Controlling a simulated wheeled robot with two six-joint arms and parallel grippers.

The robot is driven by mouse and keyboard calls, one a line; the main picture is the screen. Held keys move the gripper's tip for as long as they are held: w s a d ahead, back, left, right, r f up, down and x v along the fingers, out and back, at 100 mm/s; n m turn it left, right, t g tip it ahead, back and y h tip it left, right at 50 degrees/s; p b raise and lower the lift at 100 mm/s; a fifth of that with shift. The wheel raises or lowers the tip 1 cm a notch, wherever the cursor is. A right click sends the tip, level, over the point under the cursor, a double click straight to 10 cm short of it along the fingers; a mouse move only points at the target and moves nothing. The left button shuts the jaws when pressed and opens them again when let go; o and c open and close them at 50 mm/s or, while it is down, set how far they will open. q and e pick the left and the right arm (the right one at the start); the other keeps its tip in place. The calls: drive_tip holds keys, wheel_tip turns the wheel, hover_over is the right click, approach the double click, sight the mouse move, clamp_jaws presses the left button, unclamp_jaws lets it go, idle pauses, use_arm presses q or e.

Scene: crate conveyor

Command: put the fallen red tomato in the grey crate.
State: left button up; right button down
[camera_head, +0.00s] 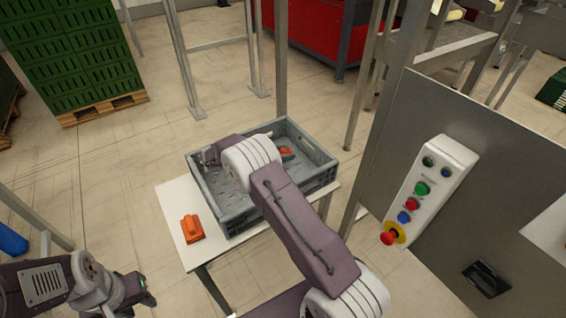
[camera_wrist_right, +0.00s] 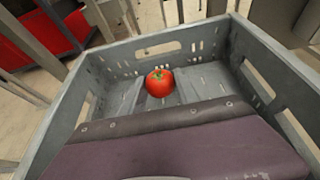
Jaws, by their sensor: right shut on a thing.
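The red tomato (camera_wrist_right: 160,82) shows in the right wrist view, with its green stem up, inside the outline of the grey crate (camera_wrist_right: 88,98). My right gripper (camera_wrist_right: 160,92) is shut on it; its grey fingers lie on either side. In the head view the crate (camera_head: 231,219) stands on a small white table, and a bit of the tomato (camera_head: 286,151) shows beyond my right wrist, which hides most of the gripper. I cannot tell if the tomato touches the crate floor. My left gripper (camera_head: 141,289) is low at the left, away from the crate; its fingers are unclear.
An orange object (camera_head: 192,229) lies on the white table (camera_head: 172,196) left of the crate. A control panel with buttons (camera_head: 430,190) and a metal cabinet stand at the right. Green crates (camera_head: 75,60) are stacked on a pallet at the back left.

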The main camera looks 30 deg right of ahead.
wheel_tip(320, 180, down, 4)
drive_tip(key=shift+f+b, duration=0.1)
drive_tip(key=shift+b, duration=0.65)
drive_tip(key=c, duration=0.9)
unclamp_jaws()
drive_tip(key=shift+r, duration=0.3)
drive_tip(key=p+v, duration=0.3)
drive_tip(key=v, duration=0.8)
drive_tip(key=shift+a+r, duration=0.1)
drive_tip(key=shift+a, duration=0.35)
